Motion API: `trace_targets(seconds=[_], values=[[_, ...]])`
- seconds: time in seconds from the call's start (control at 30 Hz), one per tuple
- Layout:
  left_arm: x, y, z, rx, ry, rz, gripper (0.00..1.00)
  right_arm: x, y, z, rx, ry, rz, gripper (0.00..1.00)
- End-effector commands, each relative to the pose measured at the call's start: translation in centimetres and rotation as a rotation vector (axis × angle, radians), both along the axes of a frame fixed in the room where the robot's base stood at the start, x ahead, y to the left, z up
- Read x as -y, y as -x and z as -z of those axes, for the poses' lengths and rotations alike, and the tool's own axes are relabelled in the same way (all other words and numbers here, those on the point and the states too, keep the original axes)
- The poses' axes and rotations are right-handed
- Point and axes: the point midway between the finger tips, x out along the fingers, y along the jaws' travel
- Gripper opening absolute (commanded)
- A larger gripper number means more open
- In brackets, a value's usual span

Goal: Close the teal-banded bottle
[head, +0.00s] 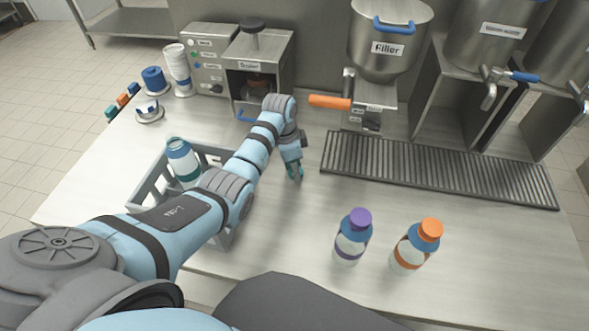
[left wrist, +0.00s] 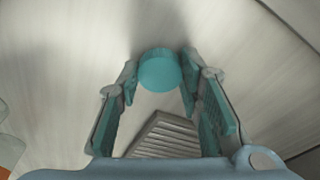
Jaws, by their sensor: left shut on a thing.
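My left gripper (head: 294,172) hangs over the bare counter, between the crate and the drip grate. In the left wrist view its two fingertips (left wrist: 160,80) are shut on a round teal cap (left wrist: 159,69). In the head view the cap is mostly hidden by the fingers. A bottle with a blue upper part and a teal-looking band (head: 182,160) stands in the grey crate (head: 150,180), left of my gripper and apart from it. No separate cap is clear on its top. My right gripper is not in view.
A purple-capped bottle (head: 352,236) and an orange-capped bottle (head: 416,246) stand at the front right. The filler (head: 390,45), the sealer machine (head: 258,68) and the drip grate (head: 440,170) line the back. Stacked cups (head: 177,68) stand back left. Counter around my gripper is clear.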

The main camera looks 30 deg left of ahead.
Motion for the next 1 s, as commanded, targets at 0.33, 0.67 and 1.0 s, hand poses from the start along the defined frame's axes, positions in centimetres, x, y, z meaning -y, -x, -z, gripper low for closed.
trace_targets(seconds=[0.33,0.67,1.0], values=[[0.4,1.7,-3.2,-0.002,0.0,0.001,0.25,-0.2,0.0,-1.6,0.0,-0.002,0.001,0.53],[2.5,9.7,-3.2,-0.004,0.0,0.0,0.25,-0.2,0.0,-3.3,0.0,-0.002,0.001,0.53],[4.2,16.2,-3.1,-0.002,0.001,0.0,0.25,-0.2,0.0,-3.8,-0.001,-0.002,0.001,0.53]])
